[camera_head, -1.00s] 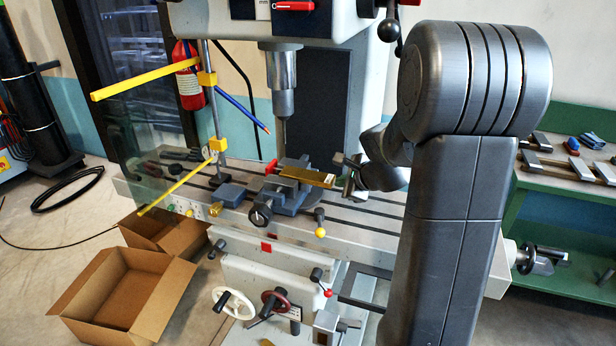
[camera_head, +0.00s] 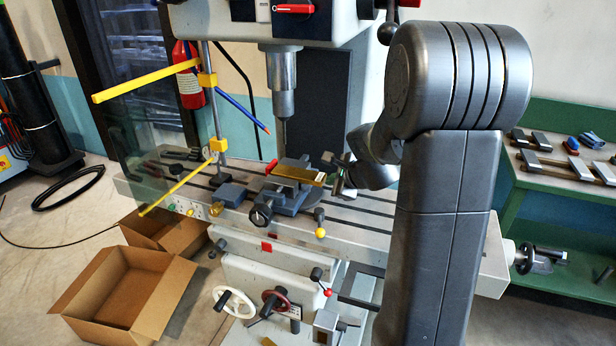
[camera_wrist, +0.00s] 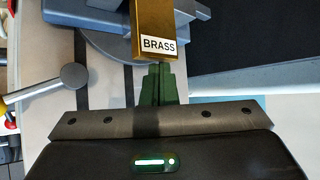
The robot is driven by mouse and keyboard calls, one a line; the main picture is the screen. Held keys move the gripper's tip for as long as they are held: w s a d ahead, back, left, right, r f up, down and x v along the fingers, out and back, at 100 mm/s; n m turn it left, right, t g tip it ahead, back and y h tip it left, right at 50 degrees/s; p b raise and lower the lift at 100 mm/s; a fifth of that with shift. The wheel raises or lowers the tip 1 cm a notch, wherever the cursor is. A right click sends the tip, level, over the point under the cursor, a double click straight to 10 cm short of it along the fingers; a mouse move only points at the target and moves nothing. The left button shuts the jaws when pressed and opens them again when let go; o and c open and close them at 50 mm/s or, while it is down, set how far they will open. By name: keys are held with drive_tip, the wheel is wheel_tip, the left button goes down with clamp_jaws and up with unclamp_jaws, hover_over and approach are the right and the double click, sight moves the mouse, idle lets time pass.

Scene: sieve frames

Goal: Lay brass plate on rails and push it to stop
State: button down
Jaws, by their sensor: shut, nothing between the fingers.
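The brass plate (camera_head: 298,174) lies flat on top of the grey vise (camera_head: 290,200) on the machine table. In the wrist view, its near end (camera_wrist: 152,18) bears a white BRASS label and points towards me. A small red part (camera_head: 271,167) shows at the plate's far left end; I cannot tell whether they touch. The rails under the plate are mostly hidden. My gripper (camera_head: 335,182) is at the plate's right end. Its green-lit fingers (camera_wrist: 161,85) are shut and empty, right at the labelled end; contact is hard to tell.
A lever with a round knob (camera_wrist: 74,76) stands left of my fingers. The drill spindle (camera_head: 283,85) hangs above the vise. Yellow bars (camera_head: 145,80) and a clear guard stand to the left. Open cardboard boxes (camera_head: 125,295) lie on the floor. A green bench (camera_head: 560,200) is at right.

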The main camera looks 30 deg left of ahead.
drive_tip(key=shift+s+a, duration=0.2)
drive_tip(key=shift+a, duration=0.55)
drive_tip(key=shift+d, duration=0.1)
drive_tip(key=shift+w+d+b, duration=0.2)
drive_tip(key=shift+d, duration=0.5)
drive_tip(key=shift+w+d+b, duration=0.2)
drive_tip(key=shift+d, duration=0.5)
drive_tip(key=v, duration=1.4)
drive_tip(key=shift+a+f, duration=0.15)
